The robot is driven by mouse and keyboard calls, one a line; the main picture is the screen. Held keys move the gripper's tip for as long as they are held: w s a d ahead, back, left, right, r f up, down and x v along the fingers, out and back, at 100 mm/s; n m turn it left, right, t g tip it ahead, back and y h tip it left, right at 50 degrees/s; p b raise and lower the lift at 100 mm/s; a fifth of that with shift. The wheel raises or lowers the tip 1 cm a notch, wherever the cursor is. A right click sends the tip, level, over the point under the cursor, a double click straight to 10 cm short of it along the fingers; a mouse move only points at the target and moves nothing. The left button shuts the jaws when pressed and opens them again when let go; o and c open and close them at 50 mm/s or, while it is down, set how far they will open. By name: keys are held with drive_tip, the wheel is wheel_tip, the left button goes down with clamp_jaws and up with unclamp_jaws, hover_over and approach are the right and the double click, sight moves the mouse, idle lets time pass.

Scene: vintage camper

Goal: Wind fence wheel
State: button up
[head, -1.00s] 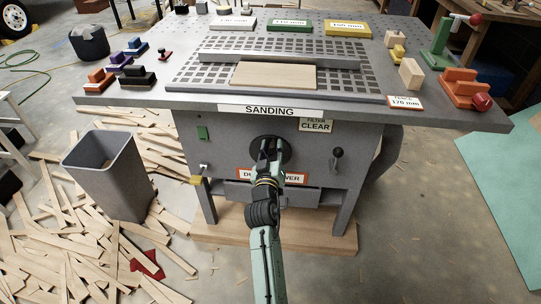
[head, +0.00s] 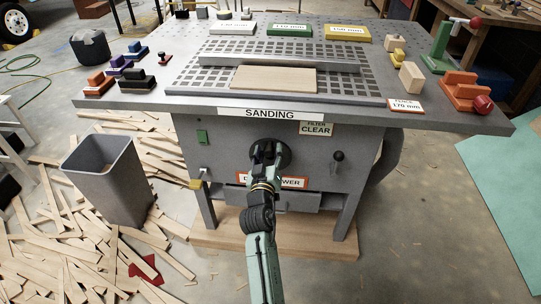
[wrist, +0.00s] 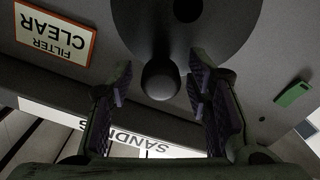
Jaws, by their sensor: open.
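The fence wheel is a dark round disc (head: 284,152) on the front of the grey sanding cabinet. It fills the top of the wrist view (wrist: 225,22), with a round dark knob (wrist: 160,82) sticking out from it. My gripper (head: 265,150) is at the wheel and hides part of it in the head view. In the wrist view my gripper (wrist: 160,74) is open, with one purple-padded finger on each side of the knob and gaps visible. The fence bar (head: 265,62) lies across the slotted tabletop behind a wooden board (head: 273,78). A fence label (head: 405,106) appears to read 179 mm.
A drawer (head: 300,199) sits below. A grey bin (head: 108,180) and scattered wood strips (head: 60,245) cover the left floor.

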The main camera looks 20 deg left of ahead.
drive_tip(key=shift+v, duration=2.25)
